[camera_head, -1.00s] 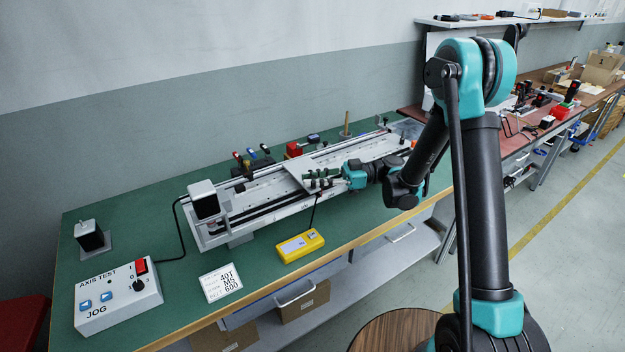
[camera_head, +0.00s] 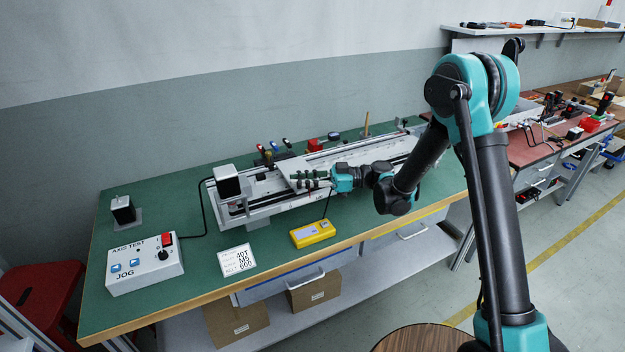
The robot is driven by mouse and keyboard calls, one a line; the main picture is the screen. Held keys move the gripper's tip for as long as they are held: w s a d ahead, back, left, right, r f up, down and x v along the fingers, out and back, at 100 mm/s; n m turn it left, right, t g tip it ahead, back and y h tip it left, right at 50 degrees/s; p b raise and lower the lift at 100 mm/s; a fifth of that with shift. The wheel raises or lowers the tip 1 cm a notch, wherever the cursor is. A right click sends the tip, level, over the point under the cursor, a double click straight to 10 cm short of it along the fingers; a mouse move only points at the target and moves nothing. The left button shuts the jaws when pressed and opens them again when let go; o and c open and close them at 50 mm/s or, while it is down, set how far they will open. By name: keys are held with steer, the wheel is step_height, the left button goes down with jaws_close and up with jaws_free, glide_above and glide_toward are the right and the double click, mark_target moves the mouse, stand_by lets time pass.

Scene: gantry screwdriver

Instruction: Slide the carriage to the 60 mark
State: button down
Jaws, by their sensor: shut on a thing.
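The carriage (camera_head: 297,166) is a flat pale plate lying across the long linear rail (camera_head: 387,158) on the green bench. It sits left of the rail's middle, nearer the end with the grey-and-black motor (camera_head: 228,181). My gripper (camera_head: 312,180), with dark fingers and a teal body, is shut at the carriage's front edge, reaching in from the right. The fingers hide the part they hold, which looks to belong to the carriage. Scale marks along the rail are too small to read, so I cannot tell the carriage's position number.
A yellow handheld box (camera_head: 312,233) with a cable stands in front of the rail. A white label card (camera_head: 237,260) and a white JOG control box (camera_head: 144,263) lie at the front left. Several coloured-handled tools (camera_head: 273,148) stand behind the rail.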

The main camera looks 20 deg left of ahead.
steer(key=shift+s+a, duration=0.15)
steer(key=shift+s, duration=0.1)
steer(key=c, duration=1.3)
jaws_free()
steer(key=v, duration=1.2)
